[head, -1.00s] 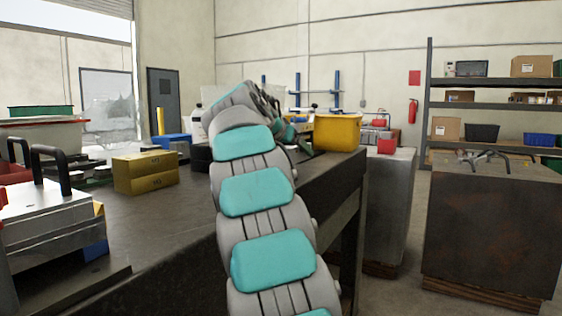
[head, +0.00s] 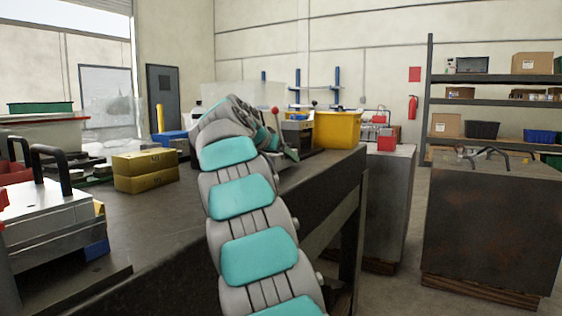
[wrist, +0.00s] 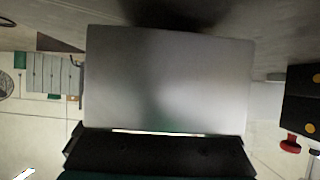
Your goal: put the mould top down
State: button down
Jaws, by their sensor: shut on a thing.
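A plain grey metal block, which I take to be the mould top (wrist: 165,80), fills the middle of the wrist view. My gripper (wrist: 158,153) shows there as a dark bar along the block's lower edge and is shut on it; the fingertips are not clearly seen. In the head view my arm reaches over the bench, and its bent wrist hides the gripper and most of what it holds. What lies directly under the block cannot be seen.
The dark bench (head: 150,225) has bare room in front. A silver mould with black handles (head: 45,225) stands at left, yellow blocks (head: 146,170) farther back. A yellow bin (head: 338,131) stands at the far end. Rusty block (head: 490,220) is off to the right.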

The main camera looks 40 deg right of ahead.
aim_at(276, 159)
jog(key=shift+f, duration=0.3)
jog(key=shift+f, duration=0.3)
grip_release()
jog(key=shift+r, duration=0.1)
jog(key=shift+r, duration=0.2)
jog(key=v, duration=1.2)
jog(key=shift+s+b, duration=0.15)
jog(key=shift+b, duration=0.2)
jog(key=shift+f, duration=0.1)
